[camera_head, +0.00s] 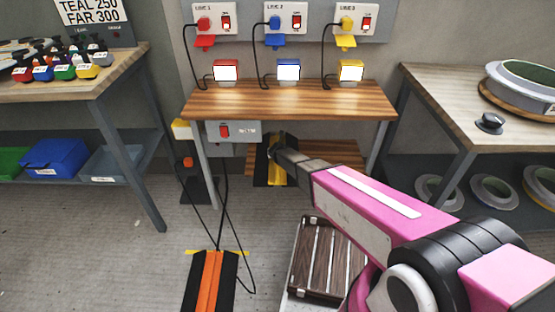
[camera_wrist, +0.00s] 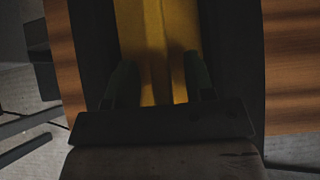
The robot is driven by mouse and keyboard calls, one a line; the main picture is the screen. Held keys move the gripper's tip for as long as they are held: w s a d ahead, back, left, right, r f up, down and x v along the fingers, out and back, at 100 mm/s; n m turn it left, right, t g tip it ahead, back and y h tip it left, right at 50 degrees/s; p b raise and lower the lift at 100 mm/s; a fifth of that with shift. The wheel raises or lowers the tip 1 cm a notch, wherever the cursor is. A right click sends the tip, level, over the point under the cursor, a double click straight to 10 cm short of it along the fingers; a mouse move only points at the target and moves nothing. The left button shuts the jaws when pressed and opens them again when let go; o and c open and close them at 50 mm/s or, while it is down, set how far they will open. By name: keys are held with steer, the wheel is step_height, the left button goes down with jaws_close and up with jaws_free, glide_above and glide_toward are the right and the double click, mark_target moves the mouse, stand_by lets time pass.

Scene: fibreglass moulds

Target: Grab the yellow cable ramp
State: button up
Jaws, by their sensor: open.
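The yellow cable ramp (camera_head: 277,174), a yellow strip between black sides, lies on the low wooden shelf under the middle workbench. My arm partly covers it in the head view. My gripper (camera_head: 277,137) is at the ramp's far part, under the bench's front edge. In the wrist view the yellow strip (camera_wrist: 159,25) runs up the middle. My gripper (camera_wrist: 159,65) is open there, with one dark finger on each side of the strip. The view is dark, and I cannot tell whether the fingers touch the ramp.
The middle workbench top (camera_head: 290,104) overhangs my gripper. A grey switch box (camera_head: 234,137) hangs below its edge at left. An orange cable ramp (camera_head: 208,285) and black cables lie on the floor in front. A slatted wooden crate (camera_head: 325,258) is below my arm.

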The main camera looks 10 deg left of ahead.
jaws_close()
steer(key=shift+r, duration=0.1)
steer(key=shift+r, duration=0.1)
